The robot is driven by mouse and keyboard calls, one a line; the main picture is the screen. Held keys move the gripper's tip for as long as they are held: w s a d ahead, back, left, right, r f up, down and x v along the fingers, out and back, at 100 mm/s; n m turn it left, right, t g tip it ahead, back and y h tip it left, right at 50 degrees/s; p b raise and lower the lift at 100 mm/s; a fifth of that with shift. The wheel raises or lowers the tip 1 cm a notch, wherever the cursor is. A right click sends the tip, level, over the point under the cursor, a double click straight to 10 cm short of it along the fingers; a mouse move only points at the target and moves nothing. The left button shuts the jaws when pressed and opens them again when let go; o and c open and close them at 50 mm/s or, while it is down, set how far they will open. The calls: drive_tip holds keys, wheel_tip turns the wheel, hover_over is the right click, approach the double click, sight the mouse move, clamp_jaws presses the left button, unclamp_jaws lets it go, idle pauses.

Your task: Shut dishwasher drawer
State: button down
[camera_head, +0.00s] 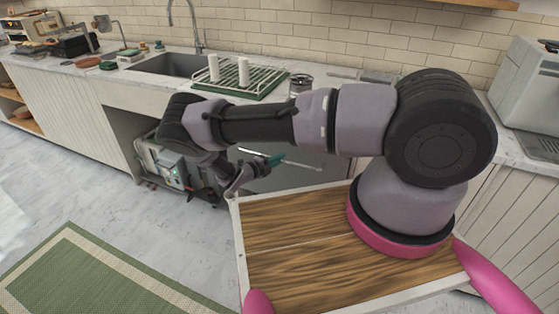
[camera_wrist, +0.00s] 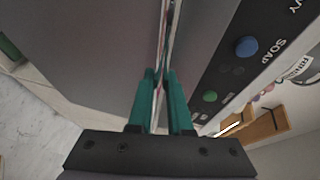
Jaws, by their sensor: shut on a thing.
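The grey dishwasher drawer front (camera_head: 310,157) sits under the counter, partly hidden behind my arm. A long light bar handle (camera_head: 300,165) runs across it. My gripper (camera_head: 274,160), with teal fingers, is at the left part of this handle. In the wrist view my gripper (camera_wrist: 163,75) has its fingers closed on a thin strip, which I take to be the handle (camera_wrist: 166,40). A grey face (camera_wrist: 80,45) fills the left there, and a black panel (camera_wrist: 235,75) marked SOAP, with blue and green buttons, is at right. How far the drawer stands out is hard to tell.
Machinery (camera_head: 165,165) stands in the open bay left of the dishwasher. A green dish rack (camera_head: 240,80) with white cups, a metal container (camera_head: 300,83) and a sink (camera_head: 170,66) are on the counter above. The floor (camera_head: 90,185) at left is clear, with a green rug (camera_head: 80,275) in front.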

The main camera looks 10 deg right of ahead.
drive_tip(key=shift+w+d, duration=0.65)
drive_tip(key=shift+w, duration=0.3)
drive_tip(key=shift+w+d, duration=0.65)
drive_tip(key=shift+w, duration=0.3)
drive_tip(key=c, duration=0.8)
unclamp_jaws()
drive_tip(key=shift+c, duration=0.2)
drive_tip(key=v, duration=1)
drive_tip(key=shift+s+a+r, duration=0.15)
drive_tip(key=shift+s+a, duration=0.1)
